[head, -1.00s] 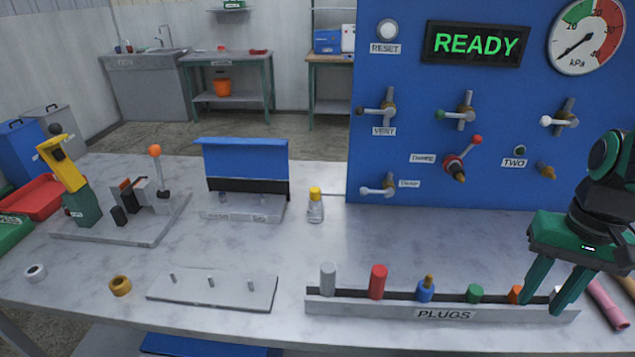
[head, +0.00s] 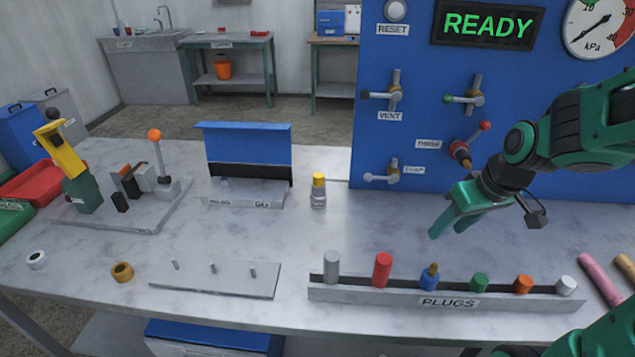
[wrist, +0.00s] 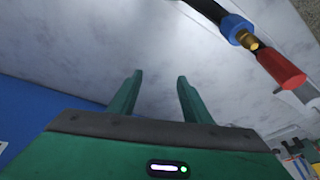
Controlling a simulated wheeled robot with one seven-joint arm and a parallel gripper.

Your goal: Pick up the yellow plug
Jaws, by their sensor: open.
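No plug in the rack is plainly yellow. My gripper (head: 446,232) is open and empty, above the bench behind the rack, to the right of the yellow-topped piece and apart from it. In the wrist view, my open fingers (wrist: 160,80) have only bare bench between them.
The plug rack (head: 395,299) at the front holds grey, red, blue, green, orange and white plugs. A red plug (wrist: 281,70) and a blue one (wrist: 237,27) show in the wrist view. The blue panel (head: 430,135) with valves stands behind. A plate with pegs (head: 215,285) lies left.

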